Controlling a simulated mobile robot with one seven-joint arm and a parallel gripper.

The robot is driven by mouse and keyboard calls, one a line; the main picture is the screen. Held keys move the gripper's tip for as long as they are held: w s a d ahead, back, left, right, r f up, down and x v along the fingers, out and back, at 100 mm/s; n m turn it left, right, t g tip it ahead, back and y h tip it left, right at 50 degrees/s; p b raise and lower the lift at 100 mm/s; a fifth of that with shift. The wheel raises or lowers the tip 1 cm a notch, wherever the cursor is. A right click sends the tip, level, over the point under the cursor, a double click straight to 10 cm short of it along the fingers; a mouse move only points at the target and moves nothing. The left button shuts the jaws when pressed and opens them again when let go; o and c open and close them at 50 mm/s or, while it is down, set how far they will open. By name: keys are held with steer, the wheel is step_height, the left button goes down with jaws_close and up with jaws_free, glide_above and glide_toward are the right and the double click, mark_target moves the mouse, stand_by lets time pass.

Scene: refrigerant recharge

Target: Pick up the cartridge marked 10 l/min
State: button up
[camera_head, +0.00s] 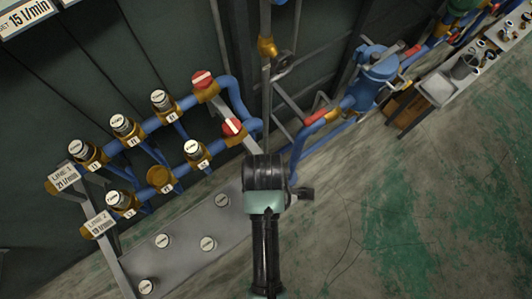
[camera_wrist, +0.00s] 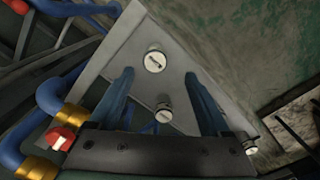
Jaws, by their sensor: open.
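Several pale-capped cartridges stand on a grey metal plate (camera_head: 185,262): one at the upper right (camera_head: 222,200), one in the middle (camera_head: 208,243), one to the left (camera_head: 163,241) and one at the front (camera_head: 146,286). Their markings are too small to read, so I cannot tell which is 10 l/min. The wrist view shows one cartridge (camera_wrist: 154,60) near the fingertips, another (camera_wrist: 164,113) between the fingers lower down, and one (camera_wrist: 250,146) at the right. My gripper (camera_wrist: 159,73) is open and empty above the plate. In the head view my arm largely hides it.
Blue pipes (camera_head: 240,102) with brass fittings, red-capped valves (camera_head: 203,79) and more cartridges (camera_head: 124,125) run along the left wall. Line labels (camera_head: 66,178) stand at the left end. A blue valve body (camera_head: 377,65) and a bench (camera_head: 440,88) are at right. The right floor is clear.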

steer(key=shift+w+d+f, duration=0.1)
steer(key=shift+w+f, duration=0.05)
steer(key=shift+f, duration=1.6)
steer(key=shift+w+f, duration=0.15)
steer(key=shift+f, duration=1.55)
jaws_close()
